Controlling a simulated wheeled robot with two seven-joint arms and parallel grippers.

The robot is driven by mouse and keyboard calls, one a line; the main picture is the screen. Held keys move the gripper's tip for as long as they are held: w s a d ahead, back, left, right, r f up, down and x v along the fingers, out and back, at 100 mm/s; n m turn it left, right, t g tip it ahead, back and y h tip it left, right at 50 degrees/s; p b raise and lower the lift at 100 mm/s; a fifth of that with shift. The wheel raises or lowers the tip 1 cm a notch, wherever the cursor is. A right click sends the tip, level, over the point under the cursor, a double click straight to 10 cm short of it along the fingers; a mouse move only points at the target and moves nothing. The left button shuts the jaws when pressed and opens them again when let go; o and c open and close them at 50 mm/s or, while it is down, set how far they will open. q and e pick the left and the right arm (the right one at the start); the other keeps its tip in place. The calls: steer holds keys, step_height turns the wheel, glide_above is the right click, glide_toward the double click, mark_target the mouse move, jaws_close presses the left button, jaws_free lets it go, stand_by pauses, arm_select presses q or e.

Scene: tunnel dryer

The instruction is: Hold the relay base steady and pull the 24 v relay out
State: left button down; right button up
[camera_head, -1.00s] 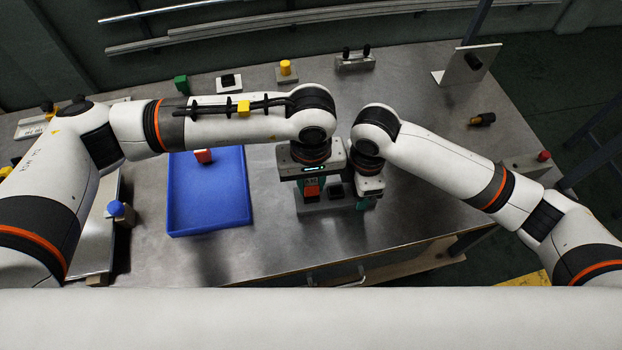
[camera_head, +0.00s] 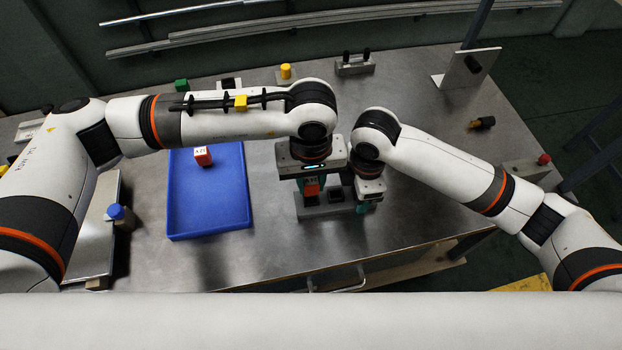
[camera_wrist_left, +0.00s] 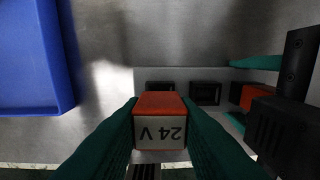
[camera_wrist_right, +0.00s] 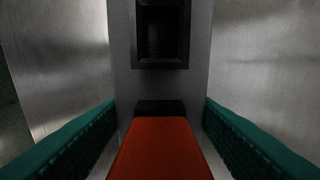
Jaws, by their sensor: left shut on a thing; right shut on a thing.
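The 24 V relay (camera_wrist_left: 160,122), orange-red with a white "24 V" label, is between the green fingers of my left gripper (camera_head: 311,187), which is shut on it above the relay base. The grey relay base (camera_head: 312,212) lies on the metal table, with two empty black sockets (camera_wrist_left: 205,92) in the left wrist view. A dark part shows below the relay, but I cannot tell whether it is clear of its socket. My right gripper (camera_head: 364,203) is shut on the base's right end, its fingers on both sides. Another orange relay (camera_wrist_right: 162,148) sits between them.
A blue tray (camera_head: 178,215) lies left of the base, with an orange relay (camera_head: 203,155) at its back. A blue-topped knob (camera_head: 117,212) stands at the far left. Several small fixtures line the back. Bare table lies between tray and base.

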mark_target(311, 180)
arm_select(q)
steer(key=shift+r, duration=2.35)
arm_select(e)
steer(key=o, duration=1.2)
steer(key=shift+r, duration=0.1)
step_height(311, 180, up, 7)
steer(key=shift+r, duration=0.2)
